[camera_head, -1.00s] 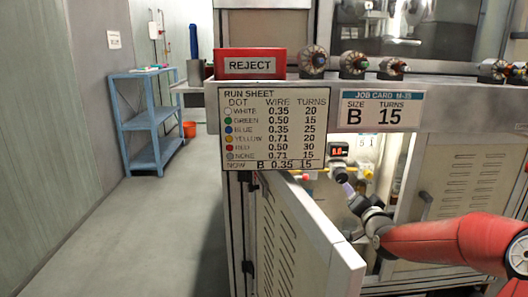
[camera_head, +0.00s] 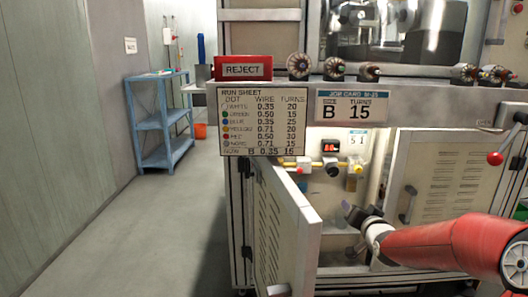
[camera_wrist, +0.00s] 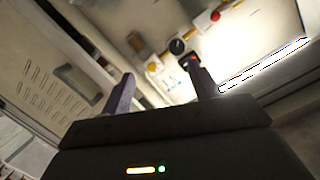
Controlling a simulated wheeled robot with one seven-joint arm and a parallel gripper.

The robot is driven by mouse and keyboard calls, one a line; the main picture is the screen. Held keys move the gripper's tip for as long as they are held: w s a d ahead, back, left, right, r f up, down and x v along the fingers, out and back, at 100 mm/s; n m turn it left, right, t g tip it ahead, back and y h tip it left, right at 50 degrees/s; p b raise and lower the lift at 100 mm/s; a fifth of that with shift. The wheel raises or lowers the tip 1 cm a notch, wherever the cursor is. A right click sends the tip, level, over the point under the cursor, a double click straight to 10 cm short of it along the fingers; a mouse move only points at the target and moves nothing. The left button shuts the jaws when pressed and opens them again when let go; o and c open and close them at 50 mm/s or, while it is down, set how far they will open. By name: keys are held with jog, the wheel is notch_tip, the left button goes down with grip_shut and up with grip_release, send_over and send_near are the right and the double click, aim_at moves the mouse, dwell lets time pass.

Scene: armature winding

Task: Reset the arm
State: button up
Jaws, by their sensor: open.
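My gripper (camera_head: 350,213) is in front of the open cabinet under the machine, at the end of my red arm. In the wrist view its two fingers (camera_wrist: 160,92) stand apart with nothing between them.
The left cabinet door (camera_head: 284,225) swings out toward me. The right door (camera_head: 445,180) stands behind my arm. A red REJECT bin (camera_head: 243,69) and several wound armatures (camera_head: 334,69) are on the ledge above. A blue shelf (camera_head: 158,120) stands far left, with clear floor before it.

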jog(key=s+a+r+n+g+p, duration=0.1)
jog(key=s+a+g, duration=0.2)
jog(key=s, duration=0.9)
jog(key=s+a+r+n+g+p, duration=0.1)
jog(key=s+a+n+g, duration=0.1)
jog(key=s, duration=1.1)
jog(key=s+a+r+n+g+p, duration=0.1)
jog(key=s+a+g, duration=0.4)
jog(key=s, duration=0.8)
jog(key=shift+s+a+n, duration=0.25)
jog(key=shift+a+n, duration=0.45)
jog(key=shift+a, duration=0.05)
jog(key=shift+r, duration=0.1)
dwell(1.0)
